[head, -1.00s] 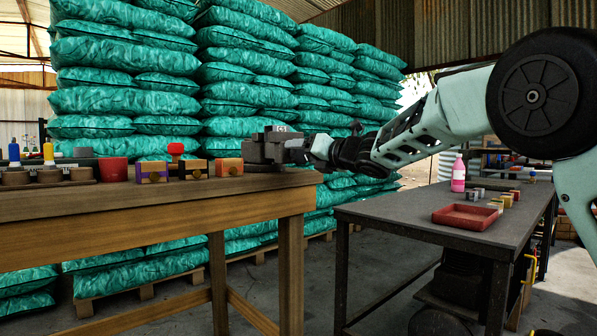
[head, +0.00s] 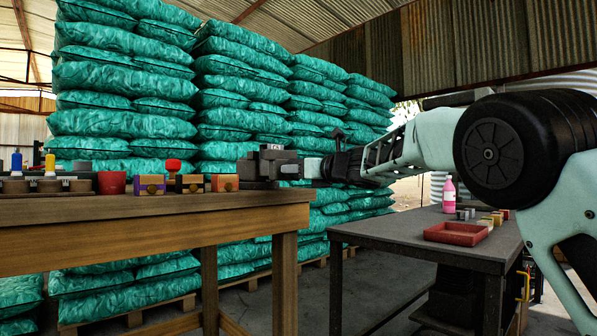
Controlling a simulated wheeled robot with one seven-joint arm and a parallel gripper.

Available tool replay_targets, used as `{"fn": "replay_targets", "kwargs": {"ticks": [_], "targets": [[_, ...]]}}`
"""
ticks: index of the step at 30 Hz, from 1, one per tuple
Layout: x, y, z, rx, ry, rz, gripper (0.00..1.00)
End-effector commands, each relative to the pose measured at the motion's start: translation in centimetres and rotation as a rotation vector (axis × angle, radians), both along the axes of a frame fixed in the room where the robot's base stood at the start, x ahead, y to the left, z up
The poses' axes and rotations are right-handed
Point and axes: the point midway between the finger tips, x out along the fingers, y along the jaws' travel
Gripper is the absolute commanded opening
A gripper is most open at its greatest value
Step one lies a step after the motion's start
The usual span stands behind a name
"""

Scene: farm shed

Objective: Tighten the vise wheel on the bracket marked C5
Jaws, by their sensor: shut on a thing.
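A dark grey vise bracket (head: 262,168) stands at the right end of the wooden workbench, with a small pale label on its top block. The label's characters are too small to read surely. My gripper (head: 299,169) reaches in from the right, level with the bench top, and is shut at the bracket's right side, on the vise wheel. The wheel is mostly hidden by the jaws, and its turn cannot be made out.
A grey table (head: 390,232) with a red tray (head: 457,234) and pink bottle (head: 449,194) stands right. Stacked teal sacks (head: 125,75) fill the back.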

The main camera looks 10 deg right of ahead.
Motion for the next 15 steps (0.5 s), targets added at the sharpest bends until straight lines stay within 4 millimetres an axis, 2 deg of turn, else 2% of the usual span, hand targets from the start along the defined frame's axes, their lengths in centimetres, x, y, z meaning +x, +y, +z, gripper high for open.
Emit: {"fn": "replay_targets", "kwargs": {"ticks": [2, 5, 15], "targets": [[-0.02, 0.03, 0.11, 0.021, 0.015, 0.002, 0.23], [-0.01, -0.02, 0.55, 0.144, 0.094, 0.001, 0.23], [-0.03, 0.04, 0.69, 0.785, 0.5, 0.0, 0.23]]}}
